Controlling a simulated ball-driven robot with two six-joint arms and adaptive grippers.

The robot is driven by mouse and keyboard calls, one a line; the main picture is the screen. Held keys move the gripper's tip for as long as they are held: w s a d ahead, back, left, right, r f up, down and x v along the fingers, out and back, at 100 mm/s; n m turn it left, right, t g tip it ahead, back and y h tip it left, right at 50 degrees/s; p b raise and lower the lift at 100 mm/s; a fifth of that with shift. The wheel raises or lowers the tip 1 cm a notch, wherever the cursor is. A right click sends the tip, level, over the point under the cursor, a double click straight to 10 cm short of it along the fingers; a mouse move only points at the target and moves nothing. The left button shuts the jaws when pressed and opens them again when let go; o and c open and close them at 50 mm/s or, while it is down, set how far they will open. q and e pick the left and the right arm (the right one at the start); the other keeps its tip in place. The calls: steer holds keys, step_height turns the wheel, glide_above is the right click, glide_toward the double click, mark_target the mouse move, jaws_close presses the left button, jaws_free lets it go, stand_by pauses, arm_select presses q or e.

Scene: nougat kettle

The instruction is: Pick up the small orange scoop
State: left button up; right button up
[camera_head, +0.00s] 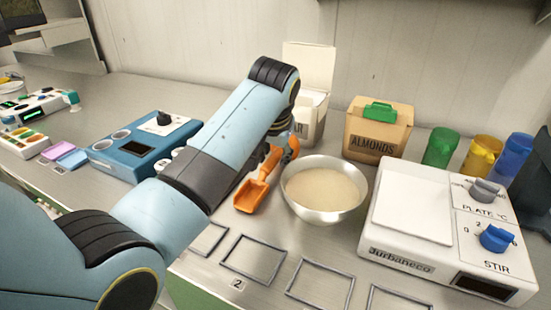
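The small orange scoop (257,190) lies on the steel counter just left of the metal bowl, its open end toward the front and its handle running up to the back right. My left arm reaches across from the lower left. My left gripper (283,136) is pointed down at the back, close by the upper end of the scoop's handle. The arm's wrist hides most of it, so I cannot see whether its fingers are open or touch the handle. My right gripper is not in view.
The bowl of pale contents (323,212) stands right beside the scoop. Behind it are a white carton (308,70) and an almonds box (377,142). A white stirring hotplate (410,205) is at right, a blue device (118,162) at left. Empty outlined squares (253,259) lie in front.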

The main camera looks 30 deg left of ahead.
arm_select(q)
steer(key=x, duration=0.2)
steer(key=shift+w+f, duration=0.2)
steer(key=shift+f, duration=0.05)
steer(key=shift+s, duration=0.1)
steer(key=shift+f, duration=0.1)
steer(key=shift+f, duration=0.1)
stand_by(0.4)
jaws_close()
stand_by(0.7)
